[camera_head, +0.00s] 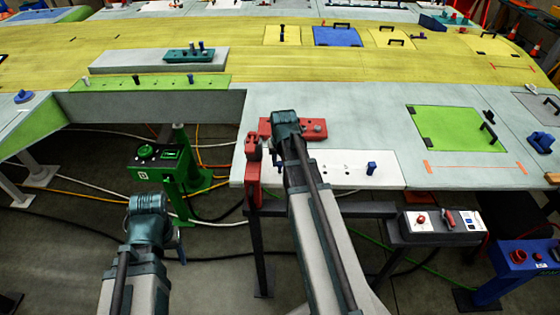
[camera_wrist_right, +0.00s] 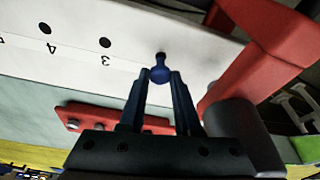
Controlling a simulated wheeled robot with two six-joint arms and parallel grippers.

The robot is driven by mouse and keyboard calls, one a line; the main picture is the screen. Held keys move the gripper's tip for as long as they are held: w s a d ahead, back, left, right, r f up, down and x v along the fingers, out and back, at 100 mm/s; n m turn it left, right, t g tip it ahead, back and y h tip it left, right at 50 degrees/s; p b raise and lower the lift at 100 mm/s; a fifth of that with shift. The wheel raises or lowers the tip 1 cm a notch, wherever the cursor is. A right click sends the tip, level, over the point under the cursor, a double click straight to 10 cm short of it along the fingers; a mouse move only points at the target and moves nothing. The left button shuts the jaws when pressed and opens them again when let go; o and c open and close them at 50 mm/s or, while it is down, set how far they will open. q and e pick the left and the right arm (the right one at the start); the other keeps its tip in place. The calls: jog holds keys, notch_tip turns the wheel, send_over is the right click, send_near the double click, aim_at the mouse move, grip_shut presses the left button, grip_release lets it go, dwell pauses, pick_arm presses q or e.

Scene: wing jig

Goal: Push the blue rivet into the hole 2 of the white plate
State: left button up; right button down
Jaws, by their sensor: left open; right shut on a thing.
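The white plate (camera_head: 388,174) lies along the near edge of the grey wing panel. In the right wrist view the white plate (camera_wrist_right: 70,18) shows dark holes by the numbers 4 and 3. My right gripper (camera_wrist_right: 160,78) is shut on the blue rivet (camera_wrist_right: 160,73). The rivet's tip is at the plate, at a dark spot beside hole 3; its depth is hard to tell. In the head view my right arm hides its fingers and this rivet. Another blue rivet (camera_head: 371,168) stands upright near the plate's right end. My left gripper (camera_head: 148,205) is open, low at the left, away from the plate.
A red clamp (camera_head: 253,172) stands at the plate's left end, close to my right gripper; a red bar (camera_head: 313,130) lies behind the plate. A green control box (camera_head: 160,160) stands beyond my left gripper. A green panel (camera_head: 455,128) with a handle lies to the right.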

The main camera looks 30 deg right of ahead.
jog(key=shift+f, duration=0.1)
dwell(0.5)
jog(key=shift+f+b, duration=1.25)
jog(key=shift+b, duration=0.05)
jog(key=c, duration=0.5)
grip_release()
jog(key=p+v, duration=1.3)
jog(key=v, duration=0.1)
jog(key=shift+w, duration=0.1)
